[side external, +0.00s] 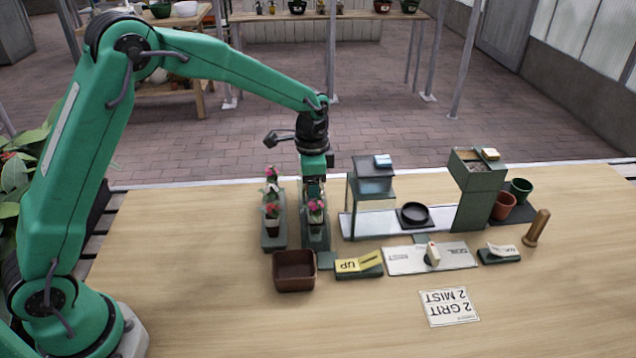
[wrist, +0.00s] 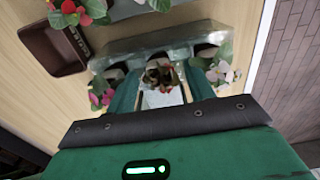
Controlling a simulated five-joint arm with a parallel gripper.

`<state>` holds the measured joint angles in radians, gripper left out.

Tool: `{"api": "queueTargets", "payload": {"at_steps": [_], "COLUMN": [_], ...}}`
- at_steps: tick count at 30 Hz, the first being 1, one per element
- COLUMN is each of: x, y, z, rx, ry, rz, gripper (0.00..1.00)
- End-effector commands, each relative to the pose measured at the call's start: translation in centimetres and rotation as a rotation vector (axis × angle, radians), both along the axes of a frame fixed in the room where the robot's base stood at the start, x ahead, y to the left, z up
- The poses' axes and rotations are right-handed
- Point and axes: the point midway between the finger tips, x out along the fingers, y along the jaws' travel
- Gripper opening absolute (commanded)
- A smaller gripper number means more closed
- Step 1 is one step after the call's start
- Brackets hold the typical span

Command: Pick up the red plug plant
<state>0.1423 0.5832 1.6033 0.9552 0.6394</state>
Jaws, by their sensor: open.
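My gripper (side external: 315,188) points down over the right-hand of two green plant racks (side external: 315,238). Its two green fingers are apart in the wrist view (wrist: 161,90). A small plant with a red bloom (wrist: 165,74) shows between them, with no clear sign of contact. In the side view, a pink-red flowering plant (side external: 316,207) stands at the rack's near end, just below and in front of my gripper. My gripper partly hides the plants behind it.
The left rack (side external: 273,243) holds plants with red-pink blooms (side external: 271,209). A brown square tray (side external: 294,284) sits in front. The table's front is mostly clear.

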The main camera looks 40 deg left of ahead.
Motion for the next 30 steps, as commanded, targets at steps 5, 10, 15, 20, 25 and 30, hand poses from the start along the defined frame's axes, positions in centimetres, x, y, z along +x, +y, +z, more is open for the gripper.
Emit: {"api": "queueTargets", "payload": {"at_steps": [5,10,15,20,25,30], "x": [0.0,0.0,0.0,0.0,0.0,0.0], "y": [0.0,0.0,0.0,0.0,0.0,0.0], "z": [0.0,0.0,0.0,0.0,0.3,1.5], "rx": [0.0,0.0,0.0,0.0,0.0,0.0], "ry": [0.0,0.0,0.0,0.0,-0.001,-0.001], "rz": [0.0,0.0,0.0,0.0,0.0,0.0], "gripper": [0.53,0.31,0.05,0.05,0.05,0.05]}}
